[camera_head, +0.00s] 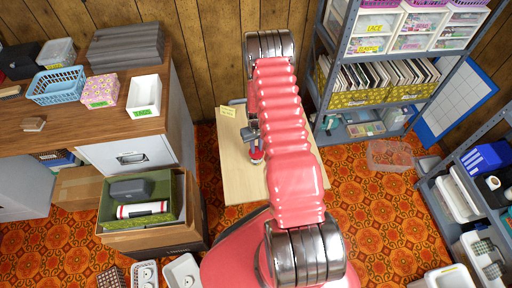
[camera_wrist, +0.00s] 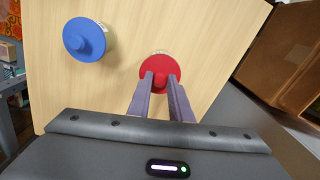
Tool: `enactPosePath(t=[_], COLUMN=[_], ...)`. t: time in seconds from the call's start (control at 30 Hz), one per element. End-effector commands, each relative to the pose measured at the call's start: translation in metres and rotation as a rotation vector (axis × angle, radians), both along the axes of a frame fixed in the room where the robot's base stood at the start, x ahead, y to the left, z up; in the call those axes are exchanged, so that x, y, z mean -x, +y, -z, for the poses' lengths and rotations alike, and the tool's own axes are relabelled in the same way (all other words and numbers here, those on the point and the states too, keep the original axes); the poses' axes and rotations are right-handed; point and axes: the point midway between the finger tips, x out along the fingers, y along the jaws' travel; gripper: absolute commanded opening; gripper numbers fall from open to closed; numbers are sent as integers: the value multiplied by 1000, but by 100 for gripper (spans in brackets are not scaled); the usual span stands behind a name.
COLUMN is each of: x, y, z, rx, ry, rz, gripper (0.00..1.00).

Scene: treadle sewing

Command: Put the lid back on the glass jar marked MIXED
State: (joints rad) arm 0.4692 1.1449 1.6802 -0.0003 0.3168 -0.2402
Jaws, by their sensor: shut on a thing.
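My gripper (camera_wrist: 161,77) is shut on the knob of a red round lid (camera_wrist: 154,64) in the wrist view. A pale jar-like edge shows just behind the red lid; I cannot tell whether the lid rests on it or hangs above it. To its left a blue knobbed lid (camera_wrist: 86,39) sits on a pale jar. In the head view the red lid is a small spot (camera_head: 257,156) beside my arm, which hides much of the area. No marking MIXED can be read.
The light wooden table (camera_head: 238,182) is mostly bare around the lids, with a yellow note (camera_head: 227,112) at its back left. A desk (camera_head: 60,125) with baskets stands left, and shelves (camera_head: 360,105) stand behind right. An open cardboard box (camera_wrist: 290,50) shows in the wrist view.

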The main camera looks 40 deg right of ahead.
Motion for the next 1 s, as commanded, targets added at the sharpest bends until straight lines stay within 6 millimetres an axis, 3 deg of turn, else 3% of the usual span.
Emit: enactPosePath(t=[0.9, 0.93, 1.0], x=[0, 0, 0], y=[0, 0, 0], z=[1, 1, 1], rx=[0, 0, 0], ry=[0, 0, 0], rz=[0, -1, -1], gripper=[0, 20, 25])
